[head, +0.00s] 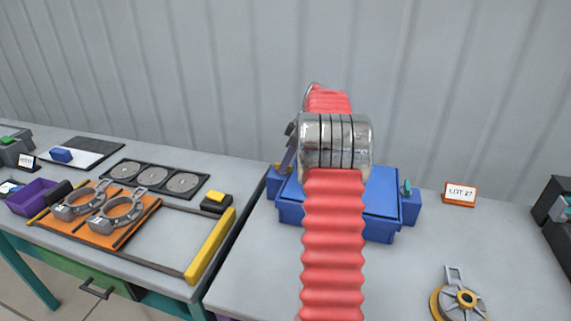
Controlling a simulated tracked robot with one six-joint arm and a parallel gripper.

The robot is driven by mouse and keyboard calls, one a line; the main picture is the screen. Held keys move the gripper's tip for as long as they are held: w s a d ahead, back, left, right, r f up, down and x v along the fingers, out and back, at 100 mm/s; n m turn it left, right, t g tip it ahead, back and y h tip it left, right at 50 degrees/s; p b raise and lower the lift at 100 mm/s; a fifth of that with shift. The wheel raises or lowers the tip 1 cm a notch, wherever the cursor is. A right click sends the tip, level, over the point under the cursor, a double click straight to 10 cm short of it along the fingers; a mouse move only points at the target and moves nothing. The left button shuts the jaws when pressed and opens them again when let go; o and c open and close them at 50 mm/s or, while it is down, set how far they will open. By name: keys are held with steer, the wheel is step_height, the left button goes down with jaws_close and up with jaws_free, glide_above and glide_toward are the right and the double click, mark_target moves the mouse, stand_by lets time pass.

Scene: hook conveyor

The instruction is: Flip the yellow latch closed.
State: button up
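A blue box (382,196) with a lid stands on the grey table behind my red arm. A small yellow piece, apparently the yellow latch (279,168), shows on the blue block at the box's left side. Its exact position is hard to tell at this size. A teal latch (406,187) stands upright on the block at the right side. My gripper (289,152) shows only as a dark, narrow part left of my silver wrist joint, pointing down close to the yellow latch. My arm hides most of it, so its opening and any contact are unclear.
An orange board (130,232) with two grey ring clamps (118,212) lies on the left table, beside a yellow bar (210,246). A LOT 27 sign (460,194) and a round yellow-grey part (461,302) are at right. The table between is clear.

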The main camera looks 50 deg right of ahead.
steer(key=o, duration=0.3)
steer(key=shift+d+r, duration=0.1)
steer(key=v, duration=1.3)
steer(key=shift+s+r, duration=0.2)
stand_by(0.3)
